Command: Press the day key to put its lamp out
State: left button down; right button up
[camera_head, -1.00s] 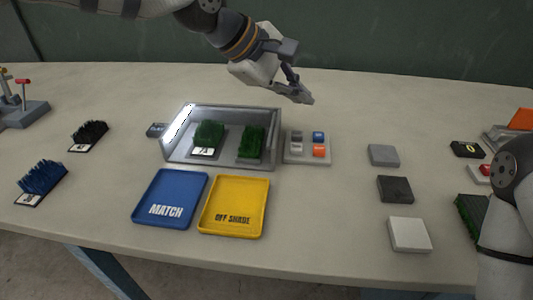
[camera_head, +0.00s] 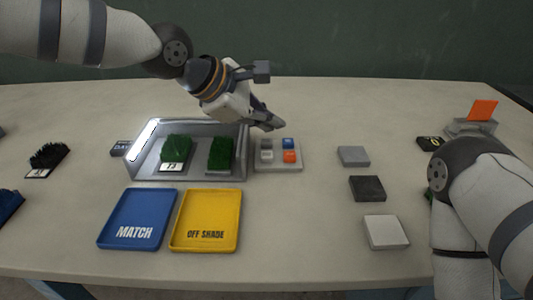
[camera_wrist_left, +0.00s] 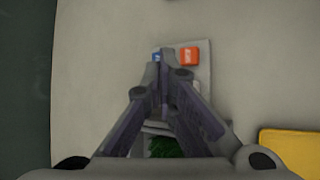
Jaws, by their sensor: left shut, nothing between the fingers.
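The key pad (camera_head: 291,166) is a light grey plate right of the metal viewing box (camera_head: 241,166). It carries a grey, a pale, a blue (camera_head: 288,144) and an orange key (camera_head: 290,156); which is the day key I cannot read. My left gripper (camera_head: 275,125) is shut and empty, its tips just behind and above the pad in the head view. I cannot tell contact. My right gripper is out of view.
Two green turf pieces (camera_head: 176,148) (camera_head: 221,152) stand in the box. A small dark plate (camera_head: 121,148) sits at its left. The blue MATCH tray (camera_head: 138,208) and yellow OFF SHADE tray (camera_head: 207,208) lie in front. Grey, dark and white blocks (camera_head: 386,231) lie right.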

aim_at(268, 157)
pick_arm(q)
notch_tip(268, 157, down, 2)
jog(key=shift+f, duration=1.1)
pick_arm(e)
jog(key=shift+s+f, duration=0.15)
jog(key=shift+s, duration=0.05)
pick_arm(q)
jog(key=shift+f, duration=0.15)
dwell(0.3)
jog(key=shift+f, duration=0.25)
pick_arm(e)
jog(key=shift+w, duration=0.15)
pick_arm(q)
jog(key=shift+s+f, duration=0.1)
jog(key=shift+f, duration=0.5)
dwell(0.5)
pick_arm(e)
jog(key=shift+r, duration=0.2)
pick_arm(q)
jog(key=shift+r+p, duration=0.4)
jog(key=shift+r, duration=0.6)
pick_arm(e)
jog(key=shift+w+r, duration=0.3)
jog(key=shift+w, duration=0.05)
